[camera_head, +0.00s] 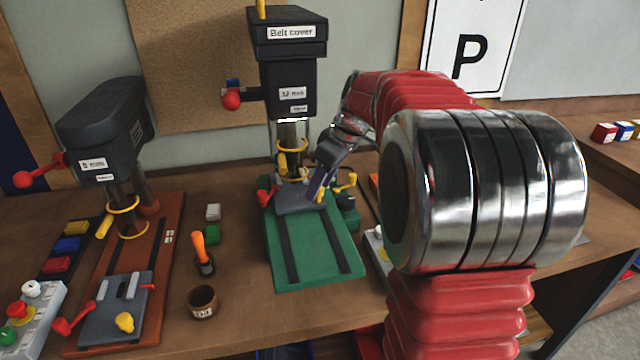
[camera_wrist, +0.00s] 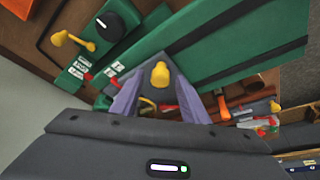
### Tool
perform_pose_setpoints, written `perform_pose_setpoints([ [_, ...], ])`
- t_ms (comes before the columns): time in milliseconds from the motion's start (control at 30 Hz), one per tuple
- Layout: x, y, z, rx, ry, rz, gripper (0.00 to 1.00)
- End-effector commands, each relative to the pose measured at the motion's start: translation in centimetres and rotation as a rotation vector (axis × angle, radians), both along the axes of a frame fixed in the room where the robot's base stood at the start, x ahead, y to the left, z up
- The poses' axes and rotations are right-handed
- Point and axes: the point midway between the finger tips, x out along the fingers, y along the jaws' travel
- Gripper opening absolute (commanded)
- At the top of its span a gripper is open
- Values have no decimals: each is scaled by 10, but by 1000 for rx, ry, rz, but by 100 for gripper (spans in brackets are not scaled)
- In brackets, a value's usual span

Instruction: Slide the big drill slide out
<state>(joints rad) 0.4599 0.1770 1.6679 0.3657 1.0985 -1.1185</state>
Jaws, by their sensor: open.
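The big drill (camera_head: 288,80), labelled 12 mm with a belt cover on top, stands at the back centre. Its grey slide (camera_head: 298,200) sits at the back part of the green base (camera_head: 295,270), under the spindle. A red lever (camera_head: 264,196) is at the slide's left side. In the wrist view a yellow knob (camera_wrist: 160,75) stands on the grey slide. My gripper (camera_head: 322,180) is over the slide's right part. In the wrist view its two purple fingers (camera_wrist: 158,92) are spread, with the knob just beyond and between their tips; I see no firm contact.
A smaller drill (camera_head: 105,130) stands left, its grey slide (camera_head: 115,310) at the front of a brown base. An orange-handled tool (camera_head: 200,250), a brown cup (camera_head: 203,302) and small blocks lie between the drills. The green base's front is clear.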

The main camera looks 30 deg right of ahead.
Motion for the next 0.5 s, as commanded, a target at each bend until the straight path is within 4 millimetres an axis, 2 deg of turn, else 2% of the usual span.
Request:
perform_pose_setpoints([
  [167, 0, 0, 0, 0, 0, 0, 40],
  [500, 0, 0, 0, 0, 0, 0, 16],
])
